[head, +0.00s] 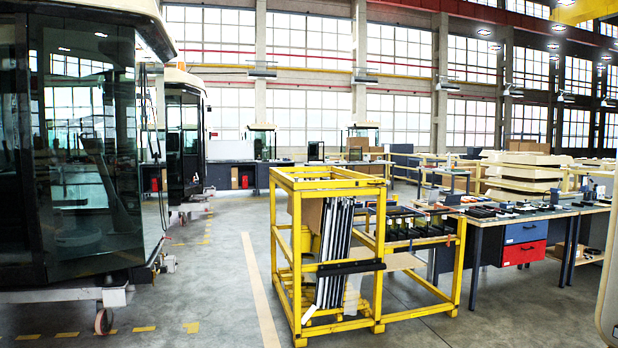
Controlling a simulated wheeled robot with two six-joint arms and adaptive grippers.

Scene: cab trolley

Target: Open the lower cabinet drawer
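A cabinet under the workbench at the right has a blue upper drawer (525,232) and a red lower drawer (524,253). Both drawer fronts look flush and shut. They are some distance away, beyond the yellow frame trolley. Neither of my grippers shows in the head view.
A yellow frame trolley (374,319) holding upright dark panels (335,252) stands in the middle foreground. A glazed cab (90,160) on a wheeled support fills the left. The workbench (567,211) carries tools.

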